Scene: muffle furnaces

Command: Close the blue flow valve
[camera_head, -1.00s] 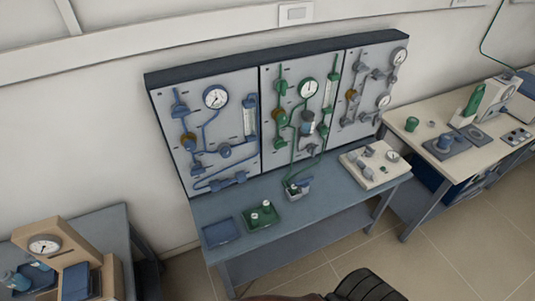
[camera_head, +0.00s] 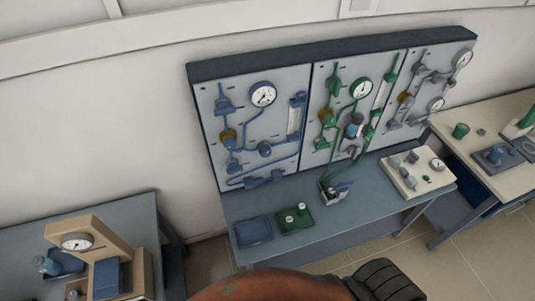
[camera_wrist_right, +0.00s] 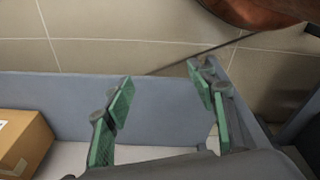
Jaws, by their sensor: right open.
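The left wall panel (camera_head: 212,128) carries blue piping with several blue valves and fittings. They include a handle at upper left (camera_head: 224,105), a round knob near the middle (camera_head: 265,149) and a fitting at the bottom (camera_head: 263,180). I cannot tell which one is the flow valve, or its setting. A round gauge (camera_head: 263,95) and a sight tube (camera_head: 294,121) are on the same panel. My right gripper (camera_wrist_right: 160,85) is open and empty in the right wrist view, its green-padded fingers apart, with no valve in that view. My left gripper is not in view.
A green-piped panel (camera_head: 316,149) and a grey-piped panel (camera_head: 408,59) adjoin on the right. Below stands a blue-grey table (camera_head: 330,226) with a blue tray (camera_head: 253,231) and green tray (camera_head: 295,220). A cardboard box (camera_wrist_right: 22,140) is near my right gripper.

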